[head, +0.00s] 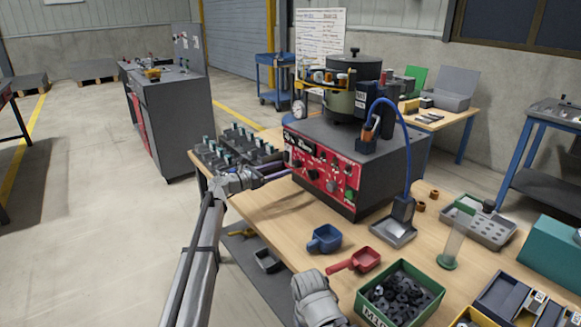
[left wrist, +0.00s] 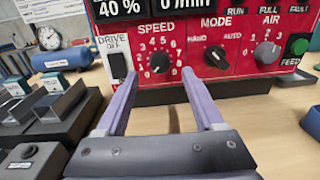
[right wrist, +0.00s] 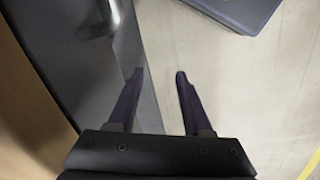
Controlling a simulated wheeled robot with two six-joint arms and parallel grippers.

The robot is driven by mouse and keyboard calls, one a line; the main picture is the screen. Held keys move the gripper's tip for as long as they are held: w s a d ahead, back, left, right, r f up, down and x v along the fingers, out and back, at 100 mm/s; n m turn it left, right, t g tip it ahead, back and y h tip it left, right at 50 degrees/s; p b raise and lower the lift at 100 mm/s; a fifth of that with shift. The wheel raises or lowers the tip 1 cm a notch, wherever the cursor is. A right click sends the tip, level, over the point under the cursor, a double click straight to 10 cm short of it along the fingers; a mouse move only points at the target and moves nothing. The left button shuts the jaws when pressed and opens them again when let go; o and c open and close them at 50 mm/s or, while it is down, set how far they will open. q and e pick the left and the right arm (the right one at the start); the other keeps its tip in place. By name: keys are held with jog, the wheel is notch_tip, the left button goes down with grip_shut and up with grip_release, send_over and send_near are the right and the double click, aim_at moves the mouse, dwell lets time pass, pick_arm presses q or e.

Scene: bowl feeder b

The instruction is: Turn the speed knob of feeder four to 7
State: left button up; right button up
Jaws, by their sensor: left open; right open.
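The feeder (head: 380,165) is a dark box with a red control panel (head: 322,172) and a bowl (head: 345,100) on top. In the left wrist view the black speed knob (left wrist: 160,63) sits on the panel inside a ring of white numerals. Its pointer is too small to read surely; the display (left wrist: 120,9) above reads 40 %. My left gripper (left wrist: 159,77) is open, with its purple fingers towards the panel and spread to either side of the knob, not closed on it. My right gripper (right wrist: 159,72) is open and empty, pointing at the floor beside dark furniture.
The mode knob (left wrist: 215,56), air knob (left wrist: 266,53) and green feed button (left wrist: 299,46) lie right of the speed knob; a drive switch (left wrist: 117,66) lies left. Blue (head: 324,238) and red (head: 362,261) scoops and a green bin (head: 436,288) stand on the table.

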aim_at(294, 164)
pick_arm(q)
jog(key=x, duration=0.4)
jog(key=shift+w+d, duration=0.2)
jog(key=shift+d, duration=0.1)
grip_shut()
dwell(0.3)
